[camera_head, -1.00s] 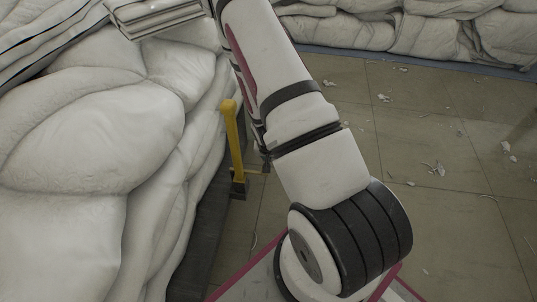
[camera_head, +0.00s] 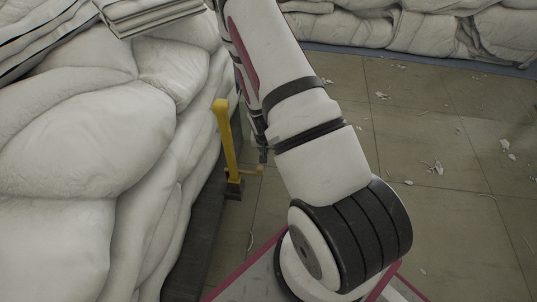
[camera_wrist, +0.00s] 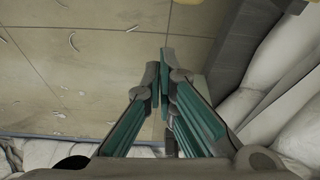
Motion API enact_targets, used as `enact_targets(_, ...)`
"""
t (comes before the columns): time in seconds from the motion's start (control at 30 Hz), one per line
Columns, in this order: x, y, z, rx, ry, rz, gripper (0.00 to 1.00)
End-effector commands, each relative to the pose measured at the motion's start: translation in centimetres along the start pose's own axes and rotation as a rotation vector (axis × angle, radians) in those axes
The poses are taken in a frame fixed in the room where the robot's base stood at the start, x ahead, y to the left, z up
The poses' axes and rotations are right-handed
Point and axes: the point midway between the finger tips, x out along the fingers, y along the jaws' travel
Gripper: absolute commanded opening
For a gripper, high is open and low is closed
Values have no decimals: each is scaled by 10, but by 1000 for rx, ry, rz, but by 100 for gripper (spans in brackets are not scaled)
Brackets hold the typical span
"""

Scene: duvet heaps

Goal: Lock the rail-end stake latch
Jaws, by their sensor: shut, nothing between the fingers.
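A yellow stake (camera_head: 226,140) stands at the end of the dark rail (camera_head: 196,225), beside the duvet heap, in the head view. The dark rail also shows in the wrist view (camera_wrist: 238,45). The latch is not clear there.
A large white duvet heap (camera_head: 90,150) fills the left, with folded bedding (camera_head: 150,14) on top. Another duvet row (camera_head: 400,32) lies along the back. The tiled floor (camera_head: 450,130) to the right is open, with scattered white scraps.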

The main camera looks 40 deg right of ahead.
Motion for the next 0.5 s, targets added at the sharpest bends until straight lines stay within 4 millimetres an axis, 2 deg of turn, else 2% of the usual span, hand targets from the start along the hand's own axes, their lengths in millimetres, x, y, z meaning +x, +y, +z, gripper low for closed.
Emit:
enact_targets(0.03,-17,-1,-1,-1,0,-2,0)
enact_targets(0.2,-56,-1,-3,3,5,-1,0)
enact_targets(0.4,-87,-2,-4,2,7,-2,0)
enact_targets(0.5,-96,-2,-3,3,7,0,0)
